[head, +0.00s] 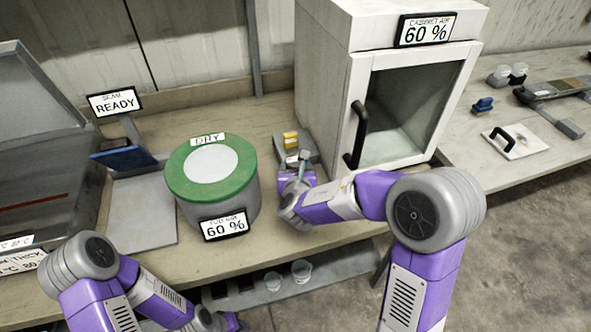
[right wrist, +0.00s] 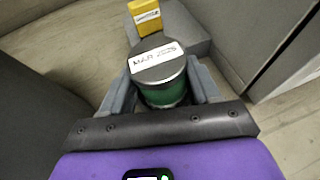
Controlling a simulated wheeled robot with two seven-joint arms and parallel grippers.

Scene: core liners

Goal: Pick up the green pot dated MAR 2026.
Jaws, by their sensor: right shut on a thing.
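In the right wrist view a green pot (right wrist: 163,90) with a grey lid stands between my right gripper's fingers (right wrist: 163,88). The white label (right wrist: 157,58) on its lid reads MAR and a year that looks like 2026. The right gripper is shut on this pot. In the head view my right gripper (head: 301,180) is just right of the round tub, in front of the cabinet; the pot is mostly hidden there. My left gripper (head: 228,322) is low at the bottom edge, partly cut off, and its jaws are unclear.
A tub (head: 225,188) with a green lid marked DRY stands left of the right gripper. A white cabinet (head: 340,70) with a black handle stands behind it. A yellow block (right wrist: 146,17) on a grey stand is just beyond the pot. A blue scanner (head: 125,158) is farther left.

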